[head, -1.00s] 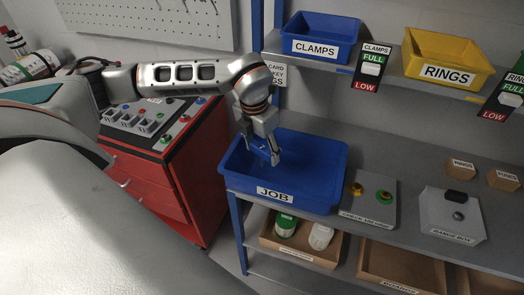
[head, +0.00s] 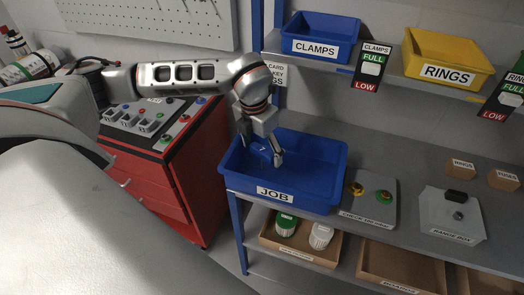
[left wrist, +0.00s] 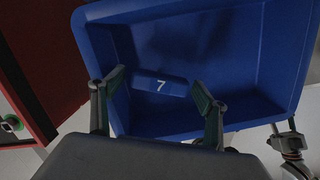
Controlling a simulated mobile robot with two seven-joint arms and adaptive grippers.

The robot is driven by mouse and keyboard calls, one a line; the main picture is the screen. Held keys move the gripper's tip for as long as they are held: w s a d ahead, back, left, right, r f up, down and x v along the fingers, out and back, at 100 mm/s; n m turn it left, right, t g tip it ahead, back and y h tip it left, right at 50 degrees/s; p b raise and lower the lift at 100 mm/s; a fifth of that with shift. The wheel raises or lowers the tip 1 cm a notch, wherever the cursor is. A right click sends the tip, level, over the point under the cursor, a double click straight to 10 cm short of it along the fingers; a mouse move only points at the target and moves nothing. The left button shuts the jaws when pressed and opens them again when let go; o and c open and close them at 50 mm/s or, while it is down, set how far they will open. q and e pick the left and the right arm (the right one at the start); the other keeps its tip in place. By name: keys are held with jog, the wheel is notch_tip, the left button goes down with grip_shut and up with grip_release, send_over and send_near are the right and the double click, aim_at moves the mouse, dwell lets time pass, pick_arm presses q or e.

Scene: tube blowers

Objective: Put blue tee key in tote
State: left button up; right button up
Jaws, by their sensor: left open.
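The blue tote marked JOB (head: 325,198) stands at the left end of the grey bench. My left gripper (head: 262,147) hangs over its left part, fingers spread. The blue tee key (left wrist: 160,86), its bar marked with a white 7, shows between the spread fingers (left wrist: 160,83) in the left wrist view, apart from both. Blue on blue, it is hard to make out in the head view. It appears inside the tote's outline; I cannot tell whether it rests on the floor.
Blue CLAMPS (head: 315,51) and yellow RINGS (head: 440,77) bins stand on the upper shelf. A grey plate (head: 368,205) with two knobs and a grey box (head: 450,222) lie right of the tote. A red cabinet (head: 170,170) stands to the left.

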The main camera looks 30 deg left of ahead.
pick_arm(q)
notch_tip(320, 180, up, 11)
jog(key=s, duration=0.1)
jog(key=shift+s+r, duration=0.15)
jog(key=shift+s, duration=0.25)
jog(key=shift+a, duration=0.1)
